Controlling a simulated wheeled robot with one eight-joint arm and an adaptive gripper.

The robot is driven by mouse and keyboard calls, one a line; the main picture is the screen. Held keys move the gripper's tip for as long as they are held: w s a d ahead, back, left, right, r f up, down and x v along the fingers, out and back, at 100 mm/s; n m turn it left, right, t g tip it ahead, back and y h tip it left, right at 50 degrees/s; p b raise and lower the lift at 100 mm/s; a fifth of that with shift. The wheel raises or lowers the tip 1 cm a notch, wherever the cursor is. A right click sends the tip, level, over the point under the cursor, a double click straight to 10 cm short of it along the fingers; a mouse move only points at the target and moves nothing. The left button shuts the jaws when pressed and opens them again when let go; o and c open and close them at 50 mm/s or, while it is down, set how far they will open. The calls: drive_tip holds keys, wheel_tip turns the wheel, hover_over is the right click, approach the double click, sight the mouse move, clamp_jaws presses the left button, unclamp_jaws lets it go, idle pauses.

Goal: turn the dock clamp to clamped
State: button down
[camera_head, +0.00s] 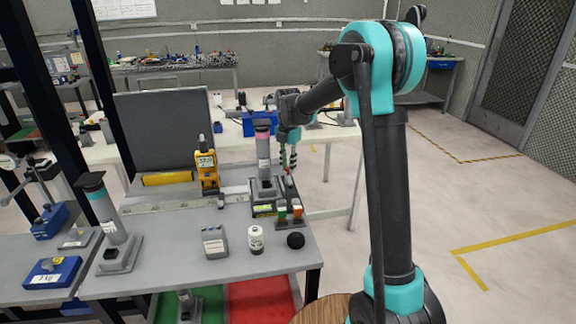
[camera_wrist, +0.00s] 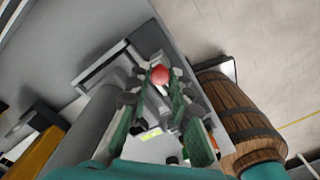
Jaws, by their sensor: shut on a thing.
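The dock (camera_head: 262,190) stands at the right rear of the grey bench and holds an upright grey cylinder (camera_head: 263,152) with a pink band and dark cap. The clamp's lever ends in a red ball knob (camera_wrist: 160,74), seen in the wrist view. My gripper (camera_wrist: 161,80) is shut on the knob, with a green-grey finger on either side of it. In the head view my gripper (camera_head: 288,160) is just right of the cylinder. The lever's lower part is mostly hidden, and its exact angle is hard to tell.
A second dock (camera_head: 120,250) holds a tilted grey cylinder at the left. A wooden barrel (camera_wrist: 235,110) shows right of my gripper in the wrist view.

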drive_tip(key=m, duration=0.3)
drive_tip(key=shift+m, duration=0.4)
drive_tip(key=m, duration=0.3)
drive_tip(key=shift+m, duration=0.3)
drive_tip(key=m, duration=0.3)
drive_tip(key=shift+m, duration=2.3)
drive_tip(key=c, duration=1.4)
unclamp_jaws()
drive_tip(key=shift+o, duration=0.2)
